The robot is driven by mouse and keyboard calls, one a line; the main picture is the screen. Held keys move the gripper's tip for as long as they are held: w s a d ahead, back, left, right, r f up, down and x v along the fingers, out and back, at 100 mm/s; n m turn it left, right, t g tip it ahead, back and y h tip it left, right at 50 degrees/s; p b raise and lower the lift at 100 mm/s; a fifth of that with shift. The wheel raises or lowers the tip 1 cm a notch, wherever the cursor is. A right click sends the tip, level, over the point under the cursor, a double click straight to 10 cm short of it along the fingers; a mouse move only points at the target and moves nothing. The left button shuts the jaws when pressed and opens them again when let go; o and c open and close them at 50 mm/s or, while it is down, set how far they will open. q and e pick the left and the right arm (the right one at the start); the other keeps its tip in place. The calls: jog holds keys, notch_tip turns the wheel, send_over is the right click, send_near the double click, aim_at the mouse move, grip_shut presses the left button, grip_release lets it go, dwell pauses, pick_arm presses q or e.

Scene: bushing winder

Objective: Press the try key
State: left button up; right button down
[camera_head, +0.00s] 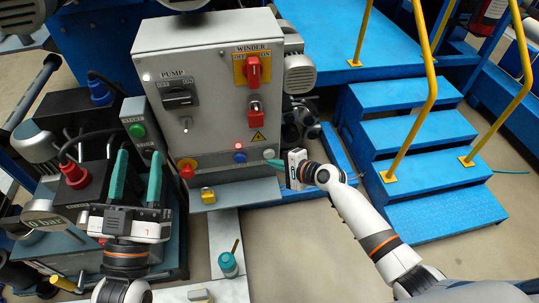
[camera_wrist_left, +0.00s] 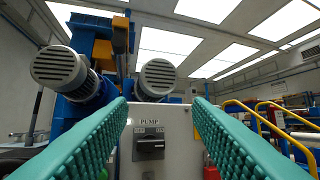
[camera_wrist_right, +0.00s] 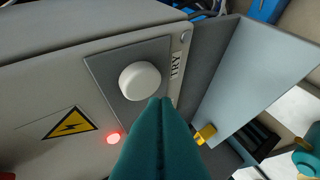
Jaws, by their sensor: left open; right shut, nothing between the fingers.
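The try key is a round white button (camera_wrist_right: 140,80) on a grey plate marked TRY in the right wrist view. In the head view it is the small white button (camera_head: 268,153) at the lower right of the grey control box (camera_head: 205,110). My right gripper (camera_head: 267,162) is shut and empty, its teal fingertips just at the key. In the right wrist view its fingertips (camera_wrist_right: 158,100) overlap the key's lower right edge; I cannot tell whether they touch. My left gripper (camera_head: 139,158) is open and empty, left of the box; its wrist view faces the PUMP switch (camera_wrist_left: 150,143).
A lit red lamp (camera_wrist_right: 113,138) and a yellow warning sign (camera_wrist_right: 70,125) are beside the key. The box also carries a blue button (camera_head: 239,157), a red winder switch (camera_head: 252,70) and a red knob (camera_head: 187,171). Blue steps (camera_head: 415,130) stand at the right.

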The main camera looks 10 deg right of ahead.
pick_arm(q)
notch_tip(320, 180, down, 10)
jog(key=a+g+y+p, duration=0.1)
jog(key=g+y+p, duration=0.1)
jog(key=g, duration=0.5)
jog(key=shift+w+a+y+p, duration=0.2)
jog(key=shift+w+y+p, duration=0.1)
jog(key=shift+w+p, duration=0.15)
pick_arm(e)
jog(key=shift+s, duration=2.5)
